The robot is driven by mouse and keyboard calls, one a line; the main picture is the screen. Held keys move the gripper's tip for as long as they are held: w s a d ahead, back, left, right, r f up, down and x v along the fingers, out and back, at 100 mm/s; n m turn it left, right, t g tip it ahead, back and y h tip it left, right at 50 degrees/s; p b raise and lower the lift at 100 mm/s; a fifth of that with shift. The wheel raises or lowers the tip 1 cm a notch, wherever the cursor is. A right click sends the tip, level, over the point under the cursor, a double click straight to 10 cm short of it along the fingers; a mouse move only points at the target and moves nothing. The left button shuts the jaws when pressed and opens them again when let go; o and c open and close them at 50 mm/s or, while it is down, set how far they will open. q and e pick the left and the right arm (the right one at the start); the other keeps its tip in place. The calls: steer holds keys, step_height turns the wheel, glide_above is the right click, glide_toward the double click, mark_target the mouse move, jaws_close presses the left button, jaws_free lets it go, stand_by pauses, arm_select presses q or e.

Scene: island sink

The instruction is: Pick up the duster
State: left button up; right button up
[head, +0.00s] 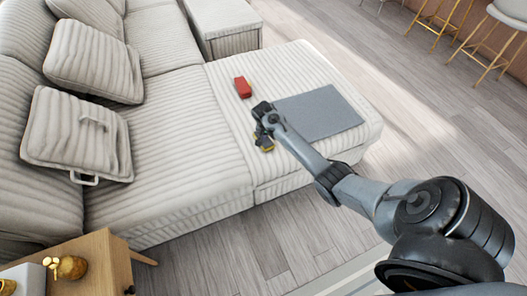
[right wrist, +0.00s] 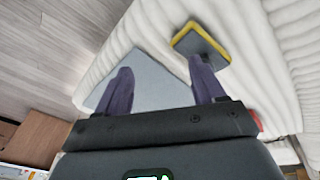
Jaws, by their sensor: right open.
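The duster (right wrist: 203,43) shows in the right wrist view as a small grey pad with a yellow edge, lying on the pale ribbed sofa seat. In the head view only yellow bits of the duster (head: 265,144) show beside my right gripper (head: 259,130), which hides the rest. In the right wrist view my right gripper (right wrist: 164,76) is open, with two dark purple fingers apart and nothing between them. The duster lies just beyond the tip of the right-hand finger, outside the gap; I cannot tell whether they touch. My left gripper is not in view.
A flat grey sheet (head: 320,112) lies on the sofa seat (head: 195,165) right of the gripper. A red block (head: 243,87) sits behind it. Cushions (head: 95,60) line the left side. A wooden side table (head: 100,262) stands at lower left.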

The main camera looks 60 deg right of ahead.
steer(key=t+b, duration=0.2)
steer(key=b, duration=0.4)
glide_above(268, 145)
steer(key=w, duration=0.3)
steer(key=f+b, duration=0.3)
steer(key=shift+w+f+m, duration=0.25)
steer(key=shift+w+m, duration=0.05)
steer(key=shift+d+f+b, duration=0.3)
steer(key=shift+f, duration=0.3)
steer(key=b+x, duration=0.4)
steer(key=shift+d, duration=0.3)
steer(key=shift+d+f+b, duration=0.15)
steer(key=shift+f+b, duration=0.15)
steer(key=shift+f, duration=0.15)
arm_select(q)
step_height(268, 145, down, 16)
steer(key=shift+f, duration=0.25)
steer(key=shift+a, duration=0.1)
arm_select(e)
steer(key=shift+c, duration=0.5)
